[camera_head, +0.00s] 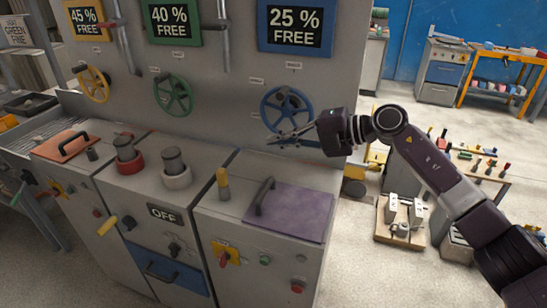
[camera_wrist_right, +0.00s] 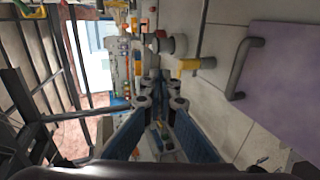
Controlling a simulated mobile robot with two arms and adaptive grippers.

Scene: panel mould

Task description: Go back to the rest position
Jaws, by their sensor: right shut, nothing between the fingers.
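My right gripper (camera_head: 283,137) reaches in from the right in the head view, in front of the panel's lower part. It is shut and empty, just in front of the lower part of the blue handwheel (camera_head: 264,101) and above the counter. I cannot tell whether it touches the wheel. In the right wrist view the fingers (camera_wrist_right: 158,100) are close together with nothing held. My left gripper is not in view.
The panel (camera_head: 225,100) also bears yellow (camera_head: 94,84) and green (camera_head: 172,95) handwheels. Below lie a purple lid (camera_head: 300,212) with a dark handle, a yellow lever (camera_head: 222,184) and round knobs. A low stand with white parts (camera_head: 400,215) is under my right arm.

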